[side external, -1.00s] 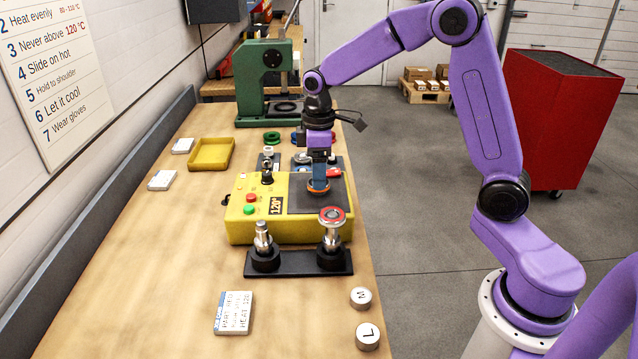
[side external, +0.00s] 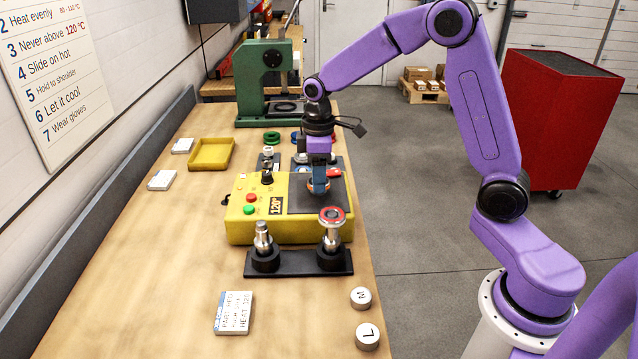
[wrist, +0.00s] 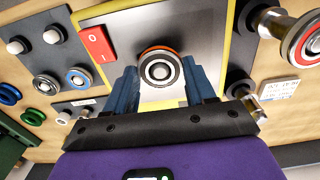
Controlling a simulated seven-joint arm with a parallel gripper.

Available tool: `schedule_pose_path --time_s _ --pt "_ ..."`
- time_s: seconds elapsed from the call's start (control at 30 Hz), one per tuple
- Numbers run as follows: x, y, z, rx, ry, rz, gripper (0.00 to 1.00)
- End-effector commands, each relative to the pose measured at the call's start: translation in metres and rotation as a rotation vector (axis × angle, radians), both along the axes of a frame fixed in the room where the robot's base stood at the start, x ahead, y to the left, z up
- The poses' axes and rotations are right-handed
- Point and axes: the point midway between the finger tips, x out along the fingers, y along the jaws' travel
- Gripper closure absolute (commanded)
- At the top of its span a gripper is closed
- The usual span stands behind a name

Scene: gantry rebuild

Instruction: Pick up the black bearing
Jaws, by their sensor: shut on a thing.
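The black bearing (wrist: 160,70), a dark ring with a pale band and an orange arc at its far edge, is between my gripper's two blue fingers in the wrist view. My gripper (side external: 319,183) points down and is shut on the bearing at the plate of the yellow heater (side external: 241,228). In the side external view the fingers hide most of the bearing. I cannot tell whether it touches the plate.
A black stand (side external: 299,263) with two posts is in front of the heater; the right post carries a red-rimmed ring (side external: 332,215). A green press (side external: 252,85) stands behind. A yellow tray (side external: 211,153) lies at left. The front-left bench is mostly clear.

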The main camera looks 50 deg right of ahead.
Motion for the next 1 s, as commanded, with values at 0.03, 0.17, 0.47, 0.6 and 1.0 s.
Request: schedule_pose_path --time_s 0.03,0.17,0.47,0.6,1.0 --pt "0.001 0.000 0.004 0.001 -0.002 0.000 0.82" --pt "0.001 0.000 0.016 0.001 -0.004 0.000 0.82" --pt "0.001 0.000 0.041 0.001 -0.005 0.000 0.82" --pt "0.001 0.000 0.053 0.001 -0.004 0.000 0.82" --pt "0.000 0.000 0.073 0.000 -0.001 0.000 0.82"
